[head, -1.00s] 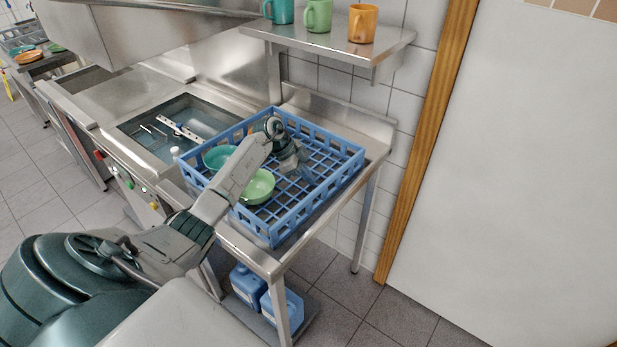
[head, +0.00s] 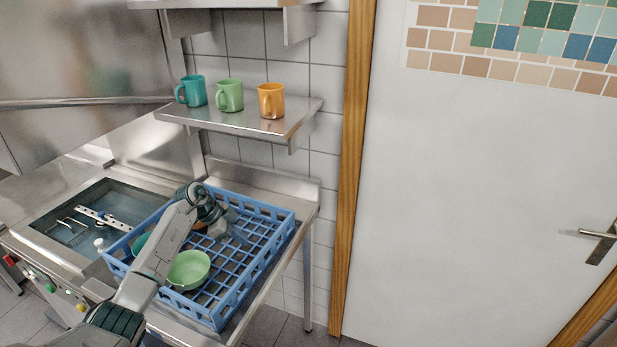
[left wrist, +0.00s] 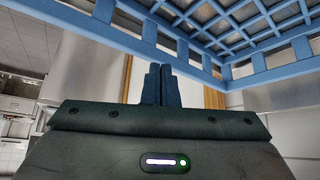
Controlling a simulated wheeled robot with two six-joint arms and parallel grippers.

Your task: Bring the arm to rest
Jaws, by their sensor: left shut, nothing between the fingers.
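My left arm reaches in from the lower left in the head view. Its gripper (head: 240,238) is over the blue dish rack (head: 272,262), near the rack's middle. In the left wrist view the two fingers (left wrist: 161,86) are together with nothing between them, and the blue rack (left wrist: 262,68) fills the top of the picture. A green bowl (head: 188,270) sits in the rack just left of the gripper. A teal bowl (head: 141,243) is partly hidden behind my arm. My right gripper is in neither view.
The rack stands on a steel table beside a sink (head: 90,222). A shelf (head: 244,121) above holds a teal mug (head: 192,92), a green mug (head: 230,95) and an orange mug (head: 271,100). A white door (head: 480,200) is at the right.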

